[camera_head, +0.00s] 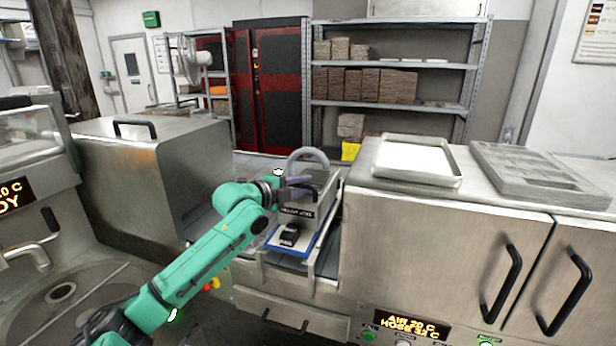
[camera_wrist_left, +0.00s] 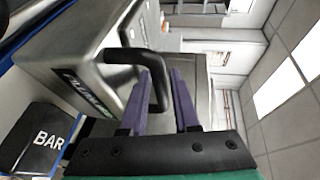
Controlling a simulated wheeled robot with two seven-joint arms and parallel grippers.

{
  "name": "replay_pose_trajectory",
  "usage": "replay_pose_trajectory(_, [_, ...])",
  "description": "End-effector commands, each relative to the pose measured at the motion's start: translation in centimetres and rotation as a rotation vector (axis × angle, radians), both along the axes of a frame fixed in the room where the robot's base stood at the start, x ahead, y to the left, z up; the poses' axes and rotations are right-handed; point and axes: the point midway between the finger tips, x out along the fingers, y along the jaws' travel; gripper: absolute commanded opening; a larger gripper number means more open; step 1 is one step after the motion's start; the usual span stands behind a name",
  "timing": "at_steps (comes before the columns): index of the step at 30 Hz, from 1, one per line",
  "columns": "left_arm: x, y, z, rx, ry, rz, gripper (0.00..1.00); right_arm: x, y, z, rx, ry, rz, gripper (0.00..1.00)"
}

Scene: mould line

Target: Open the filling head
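In the left wrist view the handle (camera_wrist_left: 160,88) is a dark loop on the filling head (camera_wrist_left: 85,65). My left gripper (camera_head: 300,181) is at the handle. In the left wrist view its two purple fingers (camera_wrist_left: 163,75) stand on either side of the handle bar; whether they press on it is unclear. My right gripper is not in view.
A white tray (camera_head: 455,181) and a grey mould (camera_head: 545,178) lie on the right cabinet. A steel hood (camera_head: 150,165) stands left.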

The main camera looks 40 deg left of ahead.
Motion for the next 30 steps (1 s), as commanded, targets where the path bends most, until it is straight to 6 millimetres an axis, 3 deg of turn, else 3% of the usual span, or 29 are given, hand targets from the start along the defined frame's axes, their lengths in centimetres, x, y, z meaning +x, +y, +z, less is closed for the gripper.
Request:
replay_pose_trajectory(1, [0.7,0.0,0.4,-0.006,-0.004,0.002,0.30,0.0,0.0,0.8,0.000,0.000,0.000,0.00])
replay_pose_trajectory(6, [2.0,-0.2,-0.2,0.000,-0.002,-0.001,0.30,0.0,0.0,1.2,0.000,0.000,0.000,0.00])
replay_pose_trajectory(13, [2.2,-0.3,-0.5,0.001,0.001,-0.002,0.30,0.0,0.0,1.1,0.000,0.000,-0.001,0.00])
replay_pose_trajectory(14, [2.2,-0.3,-0.5,0.001,0.001,-0.002,0.26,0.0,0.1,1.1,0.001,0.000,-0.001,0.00])
replay_pose_trajectory(16, [2.1,-0.3,-0.5,0.001,0.001,-0.002,0.00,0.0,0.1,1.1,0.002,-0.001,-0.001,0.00])
replay_pose_trajectory(30, [2.1,-0.3,-0.6,0.000,0.004,-0.002,0.00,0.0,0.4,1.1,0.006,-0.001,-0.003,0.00])
